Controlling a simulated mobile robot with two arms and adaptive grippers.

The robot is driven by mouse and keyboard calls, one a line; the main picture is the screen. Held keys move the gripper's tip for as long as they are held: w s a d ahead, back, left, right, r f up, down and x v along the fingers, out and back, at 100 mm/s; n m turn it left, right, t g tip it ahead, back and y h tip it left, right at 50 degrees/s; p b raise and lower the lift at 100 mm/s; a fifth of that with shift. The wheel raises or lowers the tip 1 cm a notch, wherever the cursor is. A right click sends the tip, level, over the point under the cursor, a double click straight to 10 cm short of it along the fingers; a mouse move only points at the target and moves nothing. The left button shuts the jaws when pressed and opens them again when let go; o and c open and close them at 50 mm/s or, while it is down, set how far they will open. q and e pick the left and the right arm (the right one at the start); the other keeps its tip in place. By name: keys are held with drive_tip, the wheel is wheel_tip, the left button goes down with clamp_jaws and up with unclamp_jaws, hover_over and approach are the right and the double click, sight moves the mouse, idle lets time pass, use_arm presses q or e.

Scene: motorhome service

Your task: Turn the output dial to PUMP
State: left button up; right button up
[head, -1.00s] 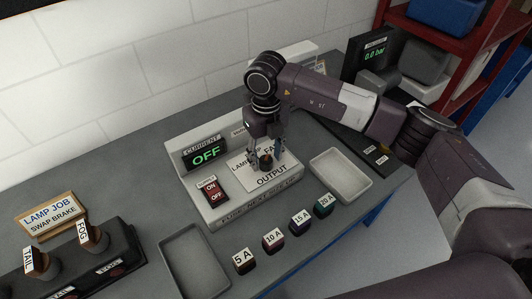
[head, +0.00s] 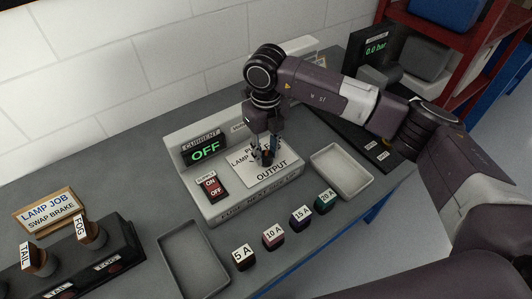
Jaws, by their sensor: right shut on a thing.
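The output dial (head: 266,159) is a small dark knob on a white plate marked OUTPUT (head: 271,178), on the sloped top of a pale supply box (head: 222,213). My right gripper (head: 265,155) points down over the plate and is shut on the dial. LAMP shows on the plate left of the dial; the other position labels are partly hidden by the gripper, so the dial's setting cannot be read. The current display (head: 205,151) reads OFF in green. A red ON/OFF supply switch (head: 212,187) sits below it. My left gripper is not in view.
Several labelled fuse blocks, including the 5 A block (head: 244,257), stand in front of the box. An empty grey tray (head: 191,262) is at front left, a pale tray (head: 341,172) at right. A lamp job sign (head: 46,212) and lamp stand are far left.

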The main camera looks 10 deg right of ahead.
sight(266, 155)
drive_tip(key=n+b, duration=0.3)
drive_tip(key=b, duration=0.2)
drive_tip(key=n+b, duration=0.2)
drive_tip(key=shift+w+f+n+b, duration=0.1)
drive_tip(key=shift+f+n+b, duration=0.15)
drive_tip(key=shift+n+b, duration=0.05)
drive_tip(key=shift+r+n+b, duration=0.15)
drive_tip(key=shift+n+b, duration=0.85)
drive_tip(key=shift+r+n+b, duration=0.1)
drive_tip(key=shift+n+b, duration=0.5)
drive_tip(key=shift+n, duration=0.1)
drive_tip(key=shift+r, duration=0.1)
drive_tip(key=o, duration=1.2)
drive_tip(key=shift+c, duration=0.2)
wheel_tip(266, 155, up, 12)
